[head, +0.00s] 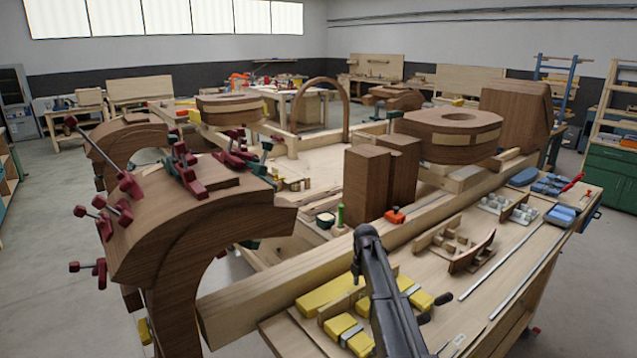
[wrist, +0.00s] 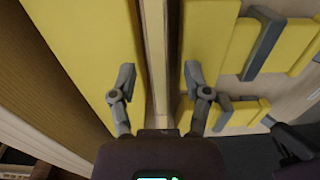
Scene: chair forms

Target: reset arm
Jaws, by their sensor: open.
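A wide yellow block (wrist: 90,45) lies under the left finger and another yellow block (wrist: 205,35) by the right one. Whether the fingers touch them I cannot tell. In the head view my dark arm rises from the bottom over the workbench (head: 500,270); the gripper's fingers are not clear there.
Yellow pieces with grey bands (head: 345,332) lie on the bench beside my arm. Tall dark wood blocks (head: 367,185) stand behind it. A curved brown form with red clamps (head: 185,215) rises at left. Wooden holders (head: 470,250) and metal rods lie to the right.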

